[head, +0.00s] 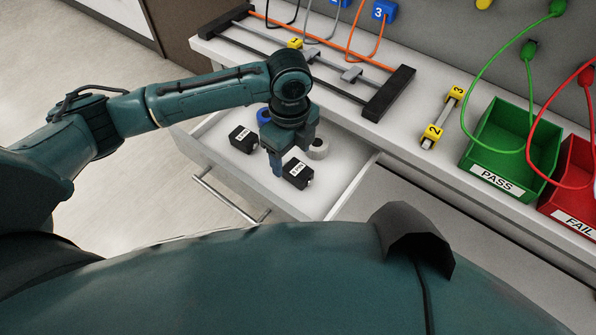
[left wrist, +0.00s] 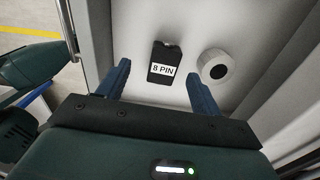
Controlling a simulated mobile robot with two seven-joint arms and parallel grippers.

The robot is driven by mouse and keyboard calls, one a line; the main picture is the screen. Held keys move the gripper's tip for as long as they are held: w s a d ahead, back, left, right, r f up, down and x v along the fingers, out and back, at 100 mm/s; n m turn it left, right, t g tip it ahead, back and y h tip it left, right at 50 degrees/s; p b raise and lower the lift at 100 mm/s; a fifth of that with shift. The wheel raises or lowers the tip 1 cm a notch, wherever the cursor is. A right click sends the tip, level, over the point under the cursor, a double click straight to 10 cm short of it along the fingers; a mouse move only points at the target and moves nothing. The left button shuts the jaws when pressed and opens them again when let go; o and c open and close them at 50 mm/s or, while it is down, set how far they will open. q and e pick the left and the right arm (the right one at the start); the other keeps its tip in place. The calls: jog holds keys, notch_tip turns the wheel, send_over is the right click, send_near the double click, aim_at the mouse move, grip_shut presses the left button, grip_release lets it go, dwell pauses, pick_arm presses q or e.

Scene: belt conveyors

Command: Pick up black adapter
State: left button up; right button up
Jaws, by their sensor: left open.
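Two black adapters lie in the open drawer in the head view, one at the left (head: 243,139) and one nearer the front right (head: 297,174). Each has a white label, too small to read there. My left gripper (head: 276,168) points down into the drawer, just left of the front right adapter. In the left wrist view, its blue fingers (left wrist: 158,73) are open and empty. A black adapter labelled "8 PIN" (left wrist: 164,60) lies ahead, across the gap between the fingertips, apart from them. My right gripper is not in view.
A grey-white roll (head: 318,149) and a blue roll (head: 263,116) lie in the drawer (head: 350,187) close to my gripper. The drawer walls surround them. On the worktop are a black-ended rail fixture (head: 388,93), a green PASS bin (head: 513,140) and a red FAIL bin (head: 573,175).

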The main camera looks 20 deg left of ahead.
aim_at(298, 169)
pick_arm(q)
jog(key=f, duration=0.2)
jog(key=d+f, duration=0.1)
jog(key=f, duration=0.1)
jog(key=shift+w+d+f, duration=0.1)
jog(key=shift+d+f, duration=0.05)
jog(key=shift+f, duration=0.75)
jog(key=shift+c, duration=0.5)
jog(key=c, duration=1)
jog(key=shift+o, duration=0.2)
jog(key=shift+r, duration=0.1)
